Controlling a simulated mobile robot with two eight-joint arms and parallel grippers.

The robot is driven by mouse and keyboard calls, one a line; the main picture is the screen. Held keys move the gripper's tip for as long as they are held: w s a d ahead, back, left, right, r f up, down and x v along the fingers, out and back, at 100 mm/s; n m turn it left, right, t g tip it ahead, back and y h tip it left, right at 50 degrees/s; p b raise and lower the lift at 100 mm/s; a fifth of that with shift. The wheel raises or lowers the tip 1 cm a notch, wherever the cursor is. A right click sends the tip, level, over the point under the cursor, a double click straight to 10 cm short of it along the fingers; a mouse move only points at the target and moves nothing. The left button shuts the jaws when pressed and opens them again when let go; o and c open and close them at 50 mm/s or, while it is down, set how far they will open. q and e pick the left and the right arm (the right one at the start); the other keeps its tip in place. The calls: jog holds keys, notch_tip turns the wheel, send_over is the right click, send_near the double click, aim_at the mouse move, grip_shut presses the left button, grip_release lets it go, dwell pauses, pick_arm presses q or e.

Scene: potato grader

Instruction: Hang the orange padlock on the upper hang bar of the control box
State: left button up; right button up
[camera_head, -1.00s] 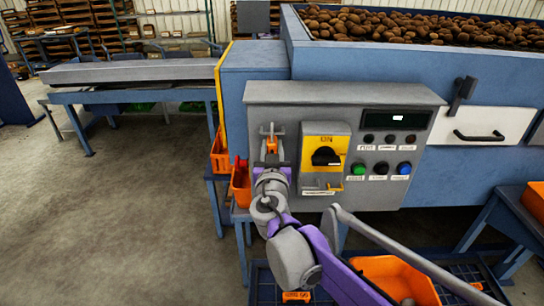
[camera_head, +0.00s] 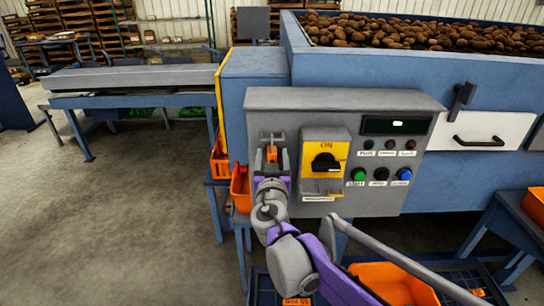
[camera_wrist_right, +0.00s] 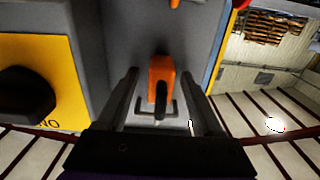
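The grey control box (camera_head: 365,195) is in front of me with a yellow switch plate marked ON. The orange padlock (camera_head: 272,153) is at the left part of its front. In the right wrist view, which is upside down, the padlock (camera_wrist_right: 161,75) is between the two fingers, with a gap on each side. Its dark shackle is at a dark U-shaped hang bar (camera_wrist_right: 173,108); it appears hooked there, though the exact contact is hard to see. My right gripper (camera_head: 272,143) is open around the padlock. My left gripper is not in view.
The black rotary switch (camera_head: 325,163) stands out just right of the gripper. Orange bins (camera_head: 240,188) are at lower left of the box. An orange crate (camera_head: 390,282) is below. A potato hopper (camera_head: 420,62) rises behind. Floor at left is clear.

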jog(key=shift+s, duration=0.1)
jog(key=s, duration=1.1)
jog(key=s+d+f+m+g+h, duration=0.1)
jog(key=s+d+f+g+h, duration=0.15)
jog(key=d+f, duration=0.45)
jog(key=s+d+f+m+g+h, duration=0.15)
jog(key=s+d+f+g, duration=0.25)
jog(key=d, duration=0.6)
jog(key=s+f+n+g+y, duration=0.2)
jog(key=s+f+g+y, duration=0.2)
jog(key=s+f, duration=0.9)
jog(key=shift+s+d+f+g, duration=0.2)
jog(key=shift+s+d+g, duration=0.1)
jog(key=shift+s+g, duration=0.75)
jog(key=shift+n, duration=0.25)
